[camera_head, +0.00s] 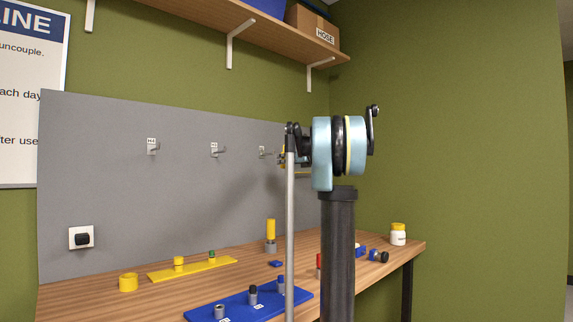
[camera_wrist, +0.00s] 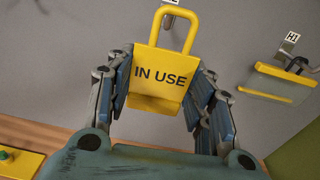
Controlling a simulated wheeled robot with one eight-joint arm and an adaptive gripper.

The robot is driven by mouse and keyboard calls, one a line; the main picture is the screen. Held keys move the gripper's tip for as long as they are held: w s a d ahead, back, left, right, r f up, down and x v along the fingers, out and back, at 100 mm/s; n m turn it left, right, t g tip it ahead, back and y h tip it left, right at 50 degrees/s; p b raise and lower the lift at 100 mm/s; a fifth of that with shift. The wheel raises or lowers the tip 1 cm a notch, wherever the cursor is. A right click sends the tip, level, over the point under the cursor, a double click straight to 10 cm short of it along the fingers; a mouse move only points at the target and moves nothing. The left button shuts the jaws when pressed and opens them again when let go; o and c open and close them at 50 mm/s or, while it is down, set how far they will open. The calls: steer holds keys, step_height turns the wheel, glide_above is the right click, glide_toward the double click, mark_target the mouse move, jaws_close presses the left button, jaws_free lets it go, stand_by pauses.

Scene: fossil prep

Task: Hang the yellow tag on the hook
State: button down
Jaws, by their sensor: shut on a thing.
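In the wrist view the yellow tag (camera_wrist: 160,98), printed IN USE, stands between the fingers of my gripper (camera_wrist: 164,72). My gripper is shut on it. Its yellow loop (camera_wrist: 188,32) points up the picture, toward a wall hook (camera_wrist: 168,19) at the top edge. The hook shows within or behind the loop outline; I cannot tell whether it passes through. In the head view my arm hides most of my gripper and the tag, close to the grey panel at the right. Two hooks (camera_head: 153,147) (camera_head: 216,152) there are bare, and a third (camera_head: 264,154) is beside my gripper.
A yellow-framed item (camera_wrist: 278,84) hangs at the hook labelled H1 in the wrist view, right of my gripper. The grey panel (camera_head: 100,170) stands behind the wooden bench (camera_head: 70,299). A blue tray (camera_head: 199,314), yellow strip (camera_head: 217,267) and white jar (camera_head: 398,239) are on the bench.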

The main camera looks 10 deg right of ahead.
steer(key=x, duration=0.6)
steer(key=shift+w+f, duration=0.2)
steer(key=shift+a, duration=0.15)
stand_by(0.4)
steer(key=shift+w+a, duration=0.1)
steer(key=shift+w, duration=0.05)
stand_by(0.4)
steer(key=shift+x, duration=1.05)
steer(key=shift+w+a, duration=0.1)
steer(key=shift+w, duration=0.05)
steer(key=shift+w+a+f, duration=0.2)
steer(key=shift+w+f, duration=0.05)
steer(key=shift+f, duration=0.05)
steer(key=shift+w+f, duration=0.1)
steer(key=shift+w, duration=0.05)
